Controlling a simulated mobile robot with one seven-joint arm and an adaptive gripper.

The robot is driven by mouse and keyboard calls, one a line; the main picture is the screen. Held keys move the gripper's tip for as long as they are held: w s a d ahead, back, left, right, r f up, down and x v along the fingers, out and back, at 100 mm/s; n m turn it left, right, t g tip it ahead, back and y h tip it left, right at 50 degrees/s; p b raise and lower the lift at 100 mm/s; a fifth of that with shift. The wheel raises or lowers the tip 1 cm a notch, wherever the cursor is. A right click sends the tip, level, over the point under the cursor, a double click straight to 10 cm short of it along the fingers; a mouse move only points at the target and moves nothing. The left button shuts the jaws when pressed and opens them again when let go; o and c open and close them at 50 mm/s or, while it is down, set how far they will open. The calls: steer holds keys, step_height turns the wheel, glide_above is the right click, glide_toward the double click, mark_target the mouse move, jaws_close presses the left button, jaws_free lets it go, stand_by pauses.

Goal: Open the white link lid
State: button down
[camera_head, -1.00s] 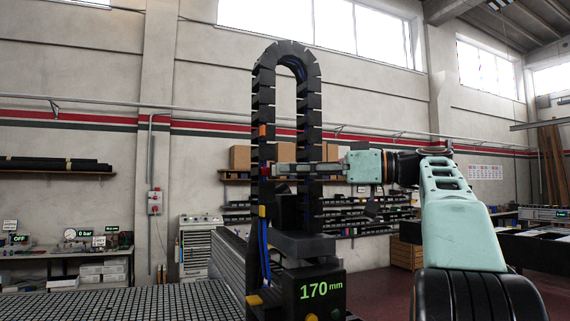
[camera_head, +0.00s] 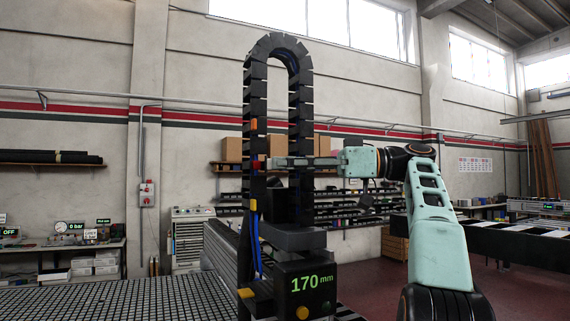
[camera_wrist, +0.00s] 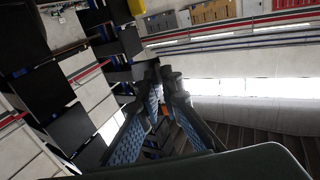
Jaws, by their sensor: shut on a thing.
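A black cable chain (camera_head: 254,115) stands as a tall upright loop with cables inside. Its left strand carries small coloured lids: an orange one (camera_head: 254,124), a red one (camera_head: 257,165) and a yellow one (camera_head: 253,204). I cannot make out the white link lid; it may be hidden at my fingertips. My gripper (camera_head: 270,163) reaches in from the right, level, across the right strand, with its tips beside the red lid. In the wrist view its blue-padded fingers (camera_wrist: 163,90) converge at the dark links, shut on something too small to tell.
A black unit with a 170 mm display (camera_head: 306,283) stands below the chain. The grid table (camera_head: 130,300) spreads at the lower left. Shelves with boxes (camera_head: 232,149) line the back wall, and an instrument bench (camera_head: 70,250) stands at the left.

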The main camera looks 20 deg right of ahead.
steer(key=shift+r, duration=0.1)
stand_by(0.5)
steer(key=c, duration=2.1)
jaws_free()
steer(key=shift+s+a+m+t+h, duration=0.1)
steer(key=shift+a+m+t+h, duration=0.25)
steer(key=shift+t, duration=0.25)
